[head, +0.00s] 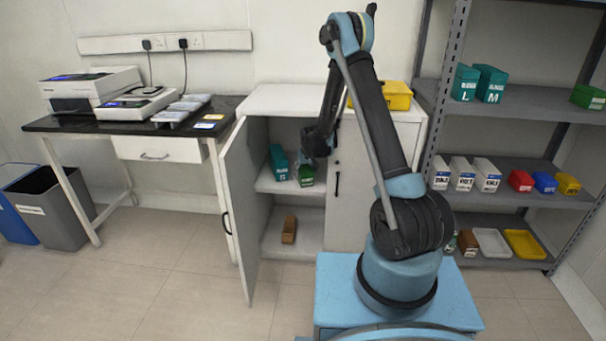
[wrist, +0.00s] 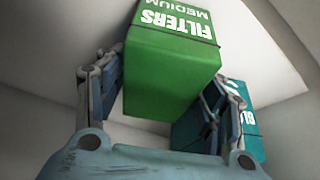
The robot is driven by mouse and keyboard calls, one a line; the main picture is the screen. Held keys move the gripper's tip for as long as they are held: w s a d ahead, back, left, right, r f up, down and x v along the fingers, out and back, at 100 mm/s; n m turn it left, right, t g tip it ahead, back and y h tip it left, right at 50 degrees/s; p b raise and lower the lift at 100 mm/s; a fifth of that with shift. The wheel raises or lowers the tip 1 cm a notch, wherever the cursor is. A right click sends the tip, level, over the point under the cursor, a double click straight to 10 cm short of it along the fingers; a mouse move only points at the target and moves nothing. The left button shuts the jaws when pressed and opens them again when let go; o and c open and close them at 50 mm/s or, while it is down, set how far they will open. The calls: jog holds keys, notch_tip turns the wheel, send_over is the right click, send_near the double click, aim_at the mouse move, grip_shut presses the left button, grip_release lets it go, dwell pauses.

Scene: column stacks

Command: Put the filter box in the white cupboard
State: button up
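The green filter box (wrist: 172,75), lettered "FILTERS MEDIUM", sits between the two fingers of my gripper (wrist: 165,85) in the wrist view. The fingers are on either side of it and appear closed against it. In the head view the green box (head: 306,175) is inside the white cupboard (head: 270,97), at the upper shelf (head: 270,186), below my gripper (head: 313,158). I cannot tell whether its base touches the shelf. The cupboard's left door (head: 240,205) stands open.
A teal box (head: 279,163) stands on the same shelf just left of the green box; it also shows in the wrist view (wrist: 250,130). A brown box (head: 289,229) is on the cupboard floor. A yellow case (head: 390,95) lies on top. Grey shelving (head: 470,110) stands at right.

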aim_at(305, 169)
jog(key=shift+r, duration=0.1)
jog(key=shift+s+r, duration=0.25)
jog(key=shift+r, duration=0.3)
jog(key=shift+v, duration=1.05)
jog(key=s+d, duration=0.4)
jog(key=s, duration=0.7)
jog(key=shift+d+f, duration=0.15)
